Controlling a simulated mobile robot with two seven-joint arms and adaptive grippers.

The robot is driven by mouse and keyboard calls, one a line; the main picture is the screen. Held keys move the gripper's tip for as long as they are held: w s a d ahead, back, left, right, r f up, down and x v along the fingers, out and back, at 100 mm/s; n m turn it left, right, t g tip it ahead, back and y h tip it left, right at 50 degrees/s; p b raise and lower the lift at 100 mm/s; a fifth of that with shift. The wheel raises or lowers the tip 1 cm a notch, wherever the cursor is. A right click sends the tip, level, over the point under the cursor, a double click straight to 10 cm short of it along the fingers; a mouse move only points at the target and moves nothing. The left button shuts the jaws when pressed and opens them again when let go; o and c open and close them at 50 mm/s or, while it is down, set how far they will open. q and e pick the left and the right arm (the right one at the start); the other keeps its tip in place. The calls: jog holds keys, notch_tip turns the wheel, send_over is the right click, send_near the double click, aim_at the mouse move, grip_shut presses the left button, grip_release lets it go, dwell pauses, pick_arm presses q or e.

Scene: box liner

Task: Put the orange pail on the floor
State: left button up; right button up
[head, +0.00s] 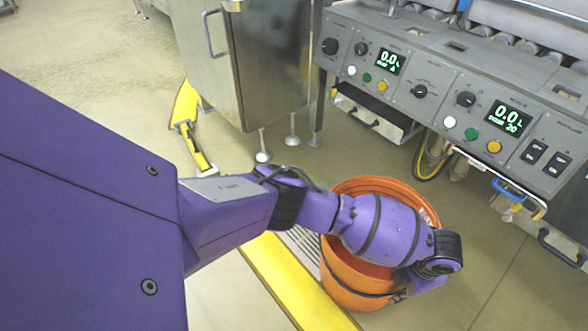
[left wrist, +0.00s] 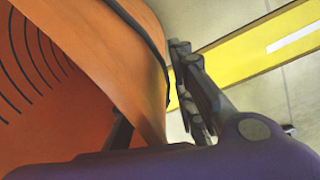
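The orange pail (head: 345,277) is below my left arm in the head view, open at the top, with a dark band around it. My left gripper (head: 408,286) is at its near right side, mostly hidden by my wrist. In the left wrist view, the wall of the pail (left wrist: 110,60) passes between the fingers of my left gripper (left wrist: 150,105). One finger is inside and the other lies against the outside, so the gripper looks shut on the wall. I cannot tell whether the pail's bottom touches the floor. My right gripper is not in view.
A grey control panel (head: 430,85) with knobs, buttons and green displays stands behind the pail. A steel cabinet (head: 262,65) is left of it. A yellow strip (head: 290,285) and a floor grate run beside the pail. Bare floor (head: 510,290) shows at the right.

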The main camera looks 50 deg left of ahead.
pick_arm(q)
jog(key=r+p, duration=0.1)
jog(key=r, duration=0.1)
jog(key=r+p, duration=0.1)
jog(key=r, duration=0.2)
jog(key=r+p, duration=0.1)
jog(key=r, duration=0.1)
jog(key=shift+w+d+r, duration=0.1)
jog(key=shift+d+r, duration=0.25)
jog(key=shift+r, duration=0.05)
notch_tip(320, 180, up, 4)
jog(key=shift+d+r+p, duration=0.1)
jog(key=shift+d+p, duration=0.05)
jog(key=shift+p, duration=0.7)
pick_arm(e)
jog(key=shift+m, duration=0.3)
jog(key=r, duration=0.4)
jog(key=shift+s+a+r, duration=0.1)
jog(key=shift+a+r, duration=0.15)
pick_arm(q)
jog(key=shift+s, duration=0.2)
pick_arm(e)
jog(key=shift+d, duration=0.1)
